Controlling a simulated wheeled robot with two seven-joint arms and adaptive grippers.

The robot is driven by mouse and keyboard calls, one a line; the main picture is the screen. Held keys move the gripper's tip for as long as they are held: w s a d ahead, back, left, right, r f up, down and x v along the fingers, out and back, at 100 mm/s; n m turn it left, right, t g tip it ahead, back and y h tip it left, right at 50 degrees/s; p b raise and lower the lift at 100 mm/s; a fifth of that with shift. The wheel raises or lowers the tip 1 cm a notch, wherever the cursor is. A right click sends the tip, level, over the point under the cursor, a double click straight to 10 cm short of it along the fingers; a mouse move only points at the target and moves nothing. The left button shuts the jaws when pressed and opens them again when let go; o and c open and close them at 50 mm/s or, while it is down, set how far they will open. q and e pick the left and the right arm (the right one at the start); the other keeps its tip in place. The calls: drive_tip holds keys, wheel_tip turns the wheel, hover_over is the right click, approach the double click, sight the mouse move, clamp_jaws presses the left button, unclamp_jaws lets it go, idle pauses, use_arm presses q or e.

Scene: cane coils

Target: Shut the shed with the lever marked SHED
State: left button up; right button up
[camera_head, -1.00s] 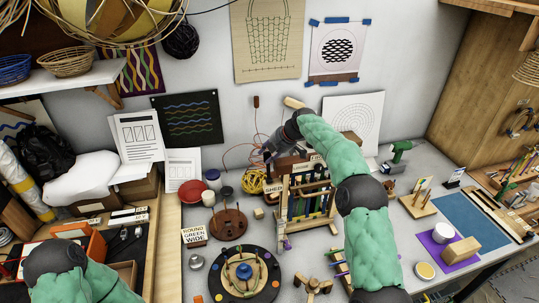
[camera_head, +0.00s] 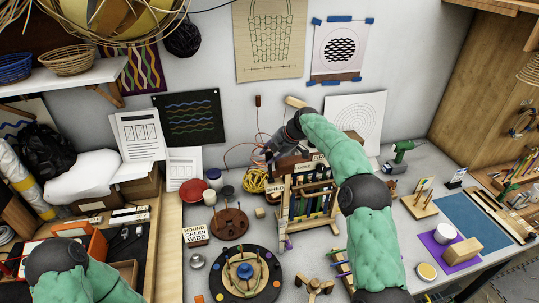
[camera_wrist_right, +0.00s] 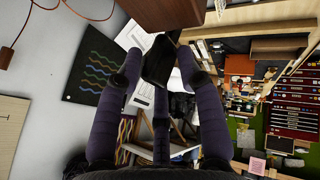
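The small loom (camera_head: 310,205) stands on the bench in the head view, with dark and coloured strips in a wooden frame. A SHED label (camera_head: 275,189) is on its left side. My right gripper (camera_head: 268,153) is at the loom's upper left, above that label. In the right wrist view my right gripper (camera_wrist_right: 158,62) has its dark fingers spread apart. A black flat piece (camera_wrist_right: 160,62), perhaps the lever's end, shows between the fingertips below a brown wooden block (camera_wrist_right: 168,12). I cannot tell whether the fingers touch it. My left gripper is out of view.
A yellow cord coil (camera_head: 255,180), a red bowl (camera_head: 192,191) and a round brown peg stand (camera_head: 229,223) are left of the loom. A dark round board (camera_head: 245,272) lies in front. A green drill (camera_head: 400,153) stands to the right. The wall is close behind.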

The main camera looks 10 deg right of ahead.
drive_tip(key=v, duration=1.1)
drive_tip(key=shift+d, duration=0.15)
drive_tip(key=shift+w, duration=0.15)
